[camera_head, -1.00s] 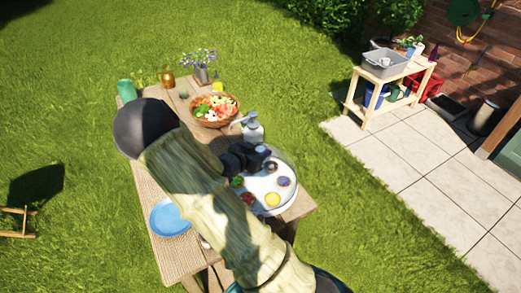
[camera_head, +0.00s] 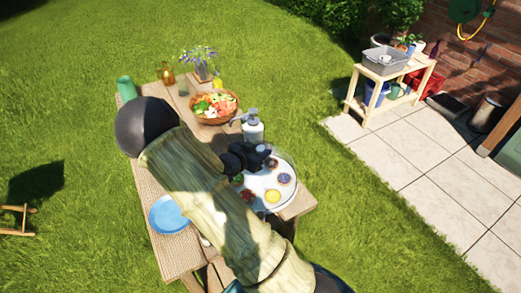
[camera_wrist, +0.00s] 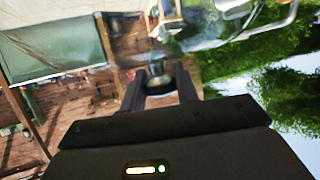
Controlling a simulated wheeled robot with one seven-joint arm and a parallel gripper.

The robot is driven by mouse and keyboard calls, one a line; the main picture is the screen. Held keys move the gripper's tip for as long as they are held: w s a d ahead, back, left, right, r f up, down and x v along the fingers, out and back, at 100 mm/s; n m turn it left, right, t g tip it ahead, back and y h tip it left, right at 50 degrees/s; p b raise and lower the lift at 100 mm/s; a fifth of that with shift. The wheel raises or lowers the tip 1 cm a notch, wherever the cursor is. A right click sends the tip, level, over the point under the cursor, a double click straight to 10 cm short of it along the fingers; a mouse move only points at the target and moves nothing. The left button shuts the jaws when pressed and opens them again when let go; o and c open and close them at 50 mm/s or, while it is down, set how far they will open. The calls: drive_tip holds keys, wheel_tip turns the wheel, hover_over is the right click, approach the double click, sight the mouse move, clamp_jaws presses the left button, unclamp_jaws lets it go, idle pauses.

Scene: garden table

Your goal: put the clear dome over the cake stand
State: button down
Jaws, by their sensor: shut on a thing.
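The cake stand (camera_head: 262,206) is a round white plate with several small colourful cakes, near the right corner of the wooden table. The clear dome (camera_head: 291,166) is see-through and hard to make out; a faint curved edge shows around the cakes. My gripper (camera_head: 262,152) is above the far side of the stand, partly hidden by my arm. In the wrist view my gripper (camera_wrist: 160,88) is shut on a dark round knob, which looks like the dome's. I cannot tell whether the dome's rim touches the stand.
A soap pump bottle (camera_head: 253,127) stands close behind my gripper. A salad bowl (camera_head: 215,106), a flower pot (camera_head: 201,73) and a green cup (camera_head: 126,88) are at the far end. A blue plate (camera_head: 169,215) lies on the left.

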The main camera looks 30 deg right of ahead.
drive_tip(key=shift+f, duration=0.1)
idle(0.3)
drive_tip(key=c, duration=1)
unclamp_jaws()
drive_tip(key=shift+o, duration=0.2)
drive_tip(key=shift+f, duration=0.1)
drive_tip(key=v, duration=1.7)
drive_tip(key=shift+a+b, duration=0.25)
drive_tip(key=shift+b, duration=0.15)
